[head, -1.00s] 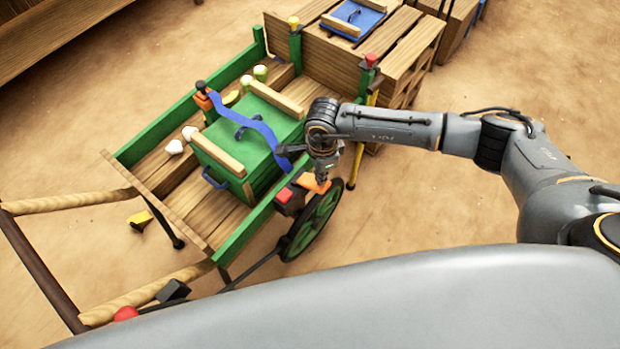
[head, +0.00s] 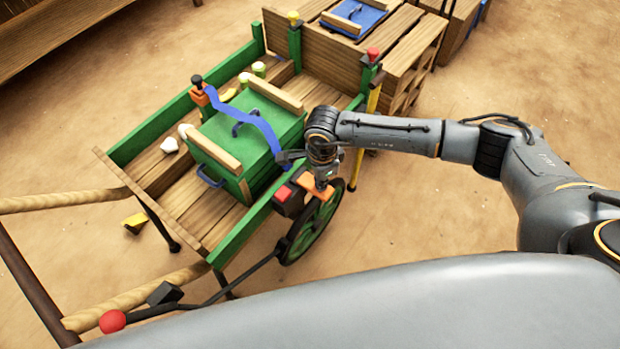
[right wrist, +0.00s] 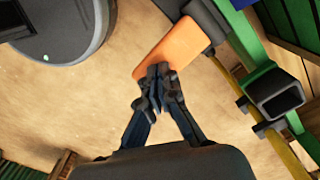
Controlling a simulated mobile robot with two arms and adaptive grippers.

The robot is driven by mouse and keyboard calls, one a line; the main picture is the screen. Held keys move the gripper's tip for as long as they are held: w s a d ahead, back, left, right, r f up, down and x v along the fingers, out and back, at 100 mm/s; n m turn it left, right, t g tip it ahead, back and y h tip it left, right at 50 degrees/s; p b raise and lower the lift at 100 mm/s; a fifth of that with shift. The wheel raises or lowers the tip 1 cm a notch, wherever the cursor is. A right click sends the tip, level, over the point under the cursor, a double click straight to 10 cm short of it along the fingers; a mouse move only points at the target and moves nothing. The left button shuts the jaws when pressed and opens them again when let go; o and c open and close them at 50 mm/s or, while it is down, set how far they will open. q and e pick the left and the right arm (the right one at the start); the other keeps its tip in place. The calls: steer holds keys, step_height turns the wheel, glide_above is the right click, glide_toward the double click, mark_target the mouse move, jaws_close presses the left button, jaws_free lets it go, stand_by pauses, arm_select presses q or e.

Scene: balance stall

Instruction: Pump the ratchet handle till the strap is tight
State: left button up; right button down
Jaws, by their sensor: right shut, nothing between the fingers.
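The ratchet (head: 288,201) is a dark block with a red button on the near side rail of the green cart. Its orange handle (head: 317,189) sticks out over the wheel. The blue strap (head: 258,125) runs from an orange fitting on the far rail across the green chest (head: 240,137) toward the ratchet; it still bends a little. My right gripper (head: 323,183) is at the handle. In the right wrist view its fingers (right wrist: 159,82) are shut and empty, with tips against or just over the edge of the orange handle (right wrist: 172,45). My left gripper is not in view.
The green wheel (head: 311,232) stands just below the handle. A yellow post (head: 361,140) and a red-topped corner post (head: 371,66) stand to the right of it. A black lever with a red knob (head: 112,321) reaches out front left. Wooden crates (head: 400,45) stand behind.

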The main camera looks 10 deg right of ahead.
steer(key=shift+f, duration=0.5)
steer(key=shift+r+p, duration=1.85)
steer(key=shift+r, duration=1.2)
steer(key=shift+f, duration=0.15)
steer(key=shift+f+b, duration=2.8)
steer(key=shift+f, duration=0.1)
steer(key=shift+r+p, duration=2)
steer(key=shift+r, duration=1)
steer(key=shift+f, duration=0.15)
